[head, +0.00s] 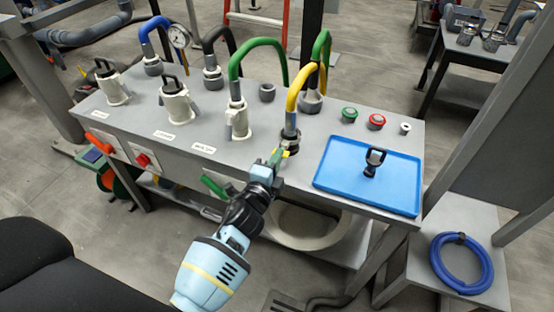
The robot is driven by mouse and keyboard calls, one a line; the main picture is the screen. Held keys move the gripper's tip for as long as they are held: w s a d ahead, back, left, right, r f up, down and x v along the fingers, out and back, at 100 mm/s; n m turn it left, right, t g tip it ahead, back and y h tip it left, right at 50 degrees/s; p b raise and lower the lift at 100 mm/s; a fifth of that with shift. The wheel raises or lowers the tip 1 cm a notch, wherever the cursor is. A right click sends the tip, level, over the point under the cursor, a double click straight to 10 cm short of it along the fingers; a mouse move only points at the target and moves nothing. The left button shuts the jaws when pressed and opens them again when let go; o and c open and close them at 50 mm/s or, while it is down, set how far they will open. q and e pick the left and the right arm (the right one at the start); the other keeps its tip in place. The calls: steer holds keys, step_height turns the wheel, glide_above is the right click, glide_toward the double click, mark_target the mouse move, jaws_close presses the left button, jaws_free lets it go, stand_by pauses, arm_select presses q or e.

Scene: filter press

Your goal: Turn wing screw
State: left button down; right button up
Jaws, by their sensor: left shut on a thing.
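My left gripper (277,158) reaches up from the bottom of the picture to the front of the dark coupling (290,135) under the yellow hose (297,95). It is shut on a small part there, which I take to be the wing screw. The fingers hide most of this part, and a little yellow shows beside the fingertips. I cannot tell how far the screw is turned. My right gripper is not in view.
A blue tray (340,188) with a black fitting (371,168) lies right of the gripper. Green and red buttons (376,121) sit behind it. Green hoses (237,62) arch at the back. A blue hose coil (440,272) lies on the low table at right.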

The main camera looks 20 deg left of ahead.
arm_select(q)
steer(key=m, duration=0.4)
steer(key=shift+m, duration=0.3)
steer(key=m, duration=0.3)
steer(key=shift+m, duration=0.4)
steer(key=m, duration=0.3)
steer(key=shift+r+m+p, duration=0.1)
steer(key=shift+m+p, duration=0.2)
steer(key=shift+p, duration=0.1)
steer(key=m+p, duration=0.1)
steer(key=m, duration=0.3)
steer(key=shift+m, duration=0.3)
steer(key=m+p, duration=0.2)
steer(key=m, duration=0.1)
steer(key=shift+r+m, duration=0.1)
steer(key=shift+m, duration=0.2)
steer(key=m+p, duration=0.2)
steer(key=m, duration=0.2)
steer(key=m+p, duration=0.1)
steer(key=m, duration=0.3)
steer(key=shift+m+p, duration=0.35)
steer(key=shift+m, duration=0.05)
steer(key=m+p, duration=0.1)
steer(key=m, duration=0.3)
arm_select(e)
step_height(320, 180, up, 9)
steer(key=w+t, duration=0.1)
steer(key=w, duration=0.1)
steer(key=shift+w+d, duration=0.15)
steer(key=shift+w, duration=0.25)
